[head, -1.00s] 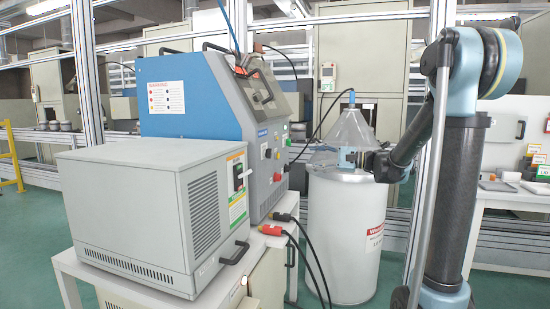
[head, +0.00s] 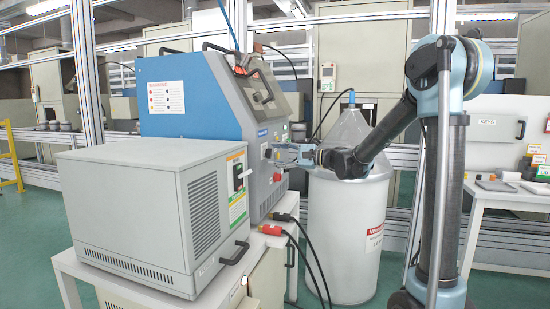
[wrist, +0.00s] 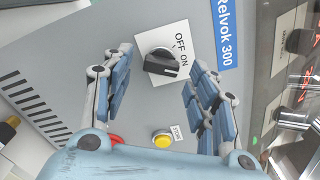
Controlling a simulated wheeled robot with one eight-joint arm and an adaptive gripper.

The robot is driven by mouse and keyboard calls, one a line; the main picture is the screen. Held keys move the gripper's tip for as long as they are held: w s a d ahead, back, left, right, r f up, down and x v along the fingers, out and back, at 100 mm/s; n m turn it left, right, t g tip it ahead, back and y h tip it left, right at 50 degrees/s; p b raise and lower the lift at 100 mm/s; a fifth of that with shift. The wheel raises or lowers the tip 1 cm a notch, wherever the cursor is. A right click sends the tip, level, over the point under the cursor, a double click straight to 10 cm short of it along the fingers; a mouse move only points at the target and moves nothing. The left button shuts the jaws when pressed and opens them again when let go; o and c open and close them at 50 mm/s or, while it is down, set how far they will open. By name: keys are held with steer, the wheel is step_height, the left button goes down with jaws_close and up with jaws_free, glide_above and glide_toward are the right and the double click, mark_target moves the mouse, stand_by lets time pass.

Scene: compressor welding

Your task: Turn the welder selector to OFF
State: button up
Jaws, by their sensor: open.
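The welder selector (wrist: 160,63) is a black knob on a white plate marked OFF and ON, on a grey panel. A pale mark on its right end lies nearer the ON lettering than OFF. My gripper (wrist: 158,85) is open in the wrist view, with one finger on each side of the selector plate. The knob shows between the fingers, which do not visibly grip it. In the head view my gripper (head: 282,154) is close to the front panel of the blue and grey welder (head: 185,95); exact contact there is too small to tell.
A yellow button (wrist: 162,140) and a partly hidden red part (wrist: 117,139) are below the selector in the wrist view. A grey box unit (head: 140,215) stands left of the welder. A white drum (head: 345,235) stands under my arm. Black cables (head: 312,262) hang between.

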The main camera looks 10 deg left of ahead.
steer(key=shift+w+a, duration=0.1)
steer(key=shift+a, duration=0.75)
steer(key=c, duration=1.1)
steer(key=shift+o, duration=0.2)
steer(key=shift+n, duration=0.4)
steer(key=n, duration=1.1)
steer(key=shift+n, duration=0.3)
